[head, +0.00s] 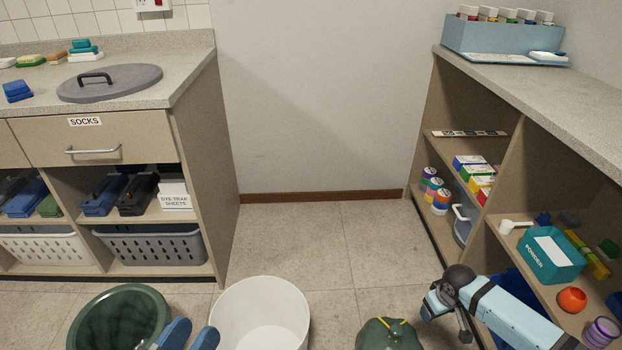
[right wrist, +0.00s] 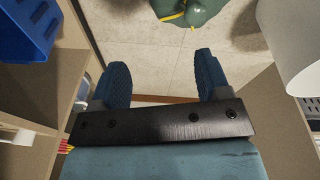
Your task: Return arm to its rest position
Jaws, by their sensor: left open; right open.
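In the head view the blue fingertips of my left gripper (head: 193,334) show at the bottom edge, left of centre. They stand apart, between the green tub and the white bucket, with nothing seen between them. My right arm comes in from the right, in front of the right-hand shelves. In the right wrist view my right gripper (right wrist: 163,80) has its two blue fingers wide apart. Only bare floor shows between them.
A white bucket (head: 258,312), a dark green tub (head: 118,318) and a green bag with a yellow tie (head: 390,335) stand on the floor. A left cabinet (head: 199,170) and right shelves (head: 520,150) flank the clear floor (head: 330,240). A teal powder box (head: 548,255) sits near my right arm.

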